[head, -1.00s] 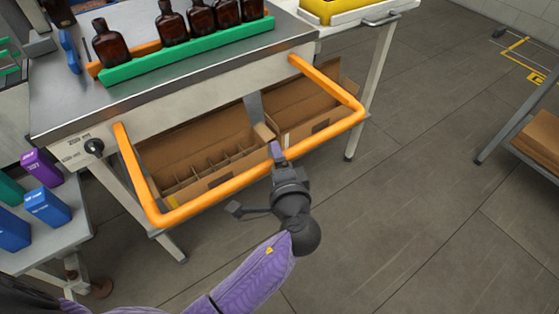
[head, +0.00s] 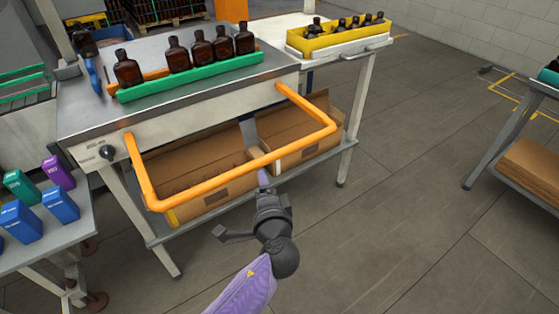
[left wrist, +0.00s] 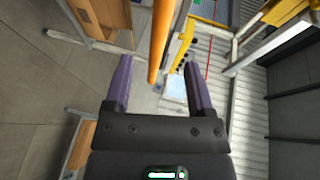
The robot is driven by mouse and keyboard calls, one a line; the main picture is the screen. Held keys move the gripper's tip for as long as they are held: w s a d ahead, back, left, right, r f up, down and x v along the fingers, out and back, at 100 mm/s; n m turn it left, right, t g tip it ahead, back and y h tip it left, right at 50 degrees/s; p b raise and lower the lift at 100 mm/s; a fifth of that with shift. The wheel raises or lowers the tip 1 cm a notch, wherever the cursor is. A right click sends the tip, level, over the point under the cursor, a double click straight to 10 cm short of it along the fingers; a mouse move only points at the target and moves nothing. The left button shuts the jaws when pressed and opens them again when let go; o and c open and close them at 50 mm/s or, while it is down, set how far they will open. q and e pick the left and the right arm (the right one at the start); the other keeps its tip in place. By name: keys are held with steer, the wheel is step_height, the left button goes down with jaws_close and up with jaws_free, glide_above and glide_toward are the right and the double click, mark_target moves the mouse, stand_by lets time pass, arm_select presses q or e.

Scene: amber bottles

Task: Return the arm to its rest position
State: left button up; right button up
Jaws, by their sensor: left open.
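My left gripper (head: 264,182) hangs in front of the orange rail (head: 240,171) of the metal bench, with the purple-sleeved arm coming up from the bottom. In the left wrist view its two purple fingers (left wrist: 158,85) are spread apart with nothing between them; the orange rail (left wrist: 161,40) passes beyond the fingers. Whether a fingertip touches the rail I cannot tell. My right gripper is not in view.
Amber bottles (head: 201,48) stand in a row behind a green bar (head: 190,78) on the bench. A yellow tray (head: 340,40) holds more small bottles. Cardboard boxes (head: 200,201) sit on the shelf below. Coloured cartons (head: 60,204) stand at left.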

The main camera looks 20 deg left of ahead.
arm_select(q)
steer(key=s+f+g+h, duration=0.2)
steer(key=s+f, duration=0.3)
steer(key=f, duration=0.3)
steer(key=s+f+n+g+h, duration=0.1)
steer(key=s+f+g, duration=0.25)
steer(key=f, duration=0.45)
steer(key=s+f+g+h, duration=0.2)
steer(key=s+f, duration=0.3)
steer(key=f, duration=0.2)
steer(key=s+a+f+n+g+h, duration=0.1)
steer(key=s+f+n+g, duration=0.2)
steer(key=s, duration=1.1)
steer(key=s+a+f+n+g+h, duration=0.1)
steer(key=s+f+n+g, duration=0.2)
steer(key=s+f, duration=0.5)
steer(key=s+n, duration=0.1)
steer(key=s, duration=0.4)
steer(key=shift+s+a+n, duration=0.15)
steer(key=shift+s+n, duration=0.25)
